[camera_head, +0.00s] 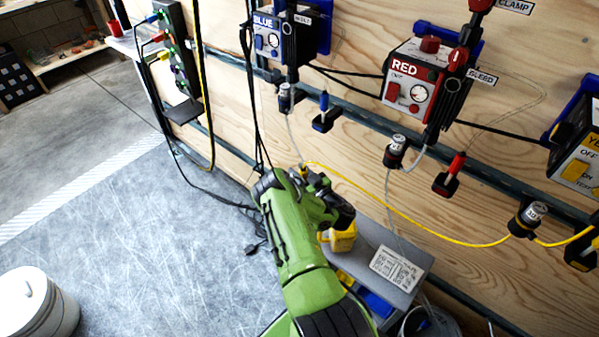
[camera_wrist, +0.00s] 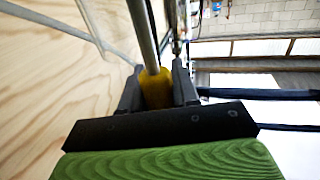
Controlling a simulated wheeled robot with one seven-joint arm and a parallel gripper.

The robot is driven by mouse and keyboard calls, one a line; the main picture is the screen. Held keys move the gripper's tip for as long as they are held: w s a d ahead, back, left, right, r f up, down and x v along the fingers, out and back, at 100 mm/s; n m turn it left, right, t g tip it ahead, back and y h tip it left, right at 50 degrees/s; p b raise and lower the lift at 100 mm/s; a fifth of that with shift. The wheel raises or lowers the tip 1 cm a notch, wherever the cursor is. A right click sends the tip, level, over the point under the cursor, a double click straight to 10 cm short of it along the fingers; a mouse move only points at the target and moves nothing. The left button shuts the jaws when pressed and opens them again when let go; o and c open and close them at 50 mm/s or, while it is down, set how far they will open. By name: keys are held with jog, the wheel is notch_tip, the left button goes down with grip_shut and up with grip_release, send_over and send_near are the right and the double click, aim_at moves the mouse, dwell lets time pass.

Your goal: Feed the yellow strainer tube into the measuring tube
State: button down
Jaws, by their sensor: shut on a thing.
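The yellow strainer tube (camera_head: 420,222) shows in the head view as a thin yellow hose. It sags from the lower right to the end of my green arm at the middle. My gripper (camera_wrist: 157,82) is shut on a yellow piece (camera_wrist: 156,93) in the wrist view, with a grey rod-like tube (camera_wrist: 143,35) extending up from it. In the head view my arm largely hides the gripper and the held end. I cannot tell which thing is the measuring tube, or whether the held piece touches it.
A plywood wall carries a blue unit (camera_head: 268,38), a red unit (camera_head: 412,83) and a yellow unit (camera_head: 578,155). A grey shelf (camera_head: 410,262) with a yellow box (camera_head: 343,238) stands beside my arm. Dark cables hang left of it. The left floor is mostly clear, apart from a white bucket (camera_head: 38,305).

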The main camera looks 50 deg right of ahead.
jog(key=shift+f+b, duration=0.35)
jog(key=shift+f, duration=0.3)
jog(key=c, duration=0.8)
grip_release()
jog(key=shift+o, duration=0.2)
notch_tip(320, 180, up, 10)
jog(key=p, duration=0.5)
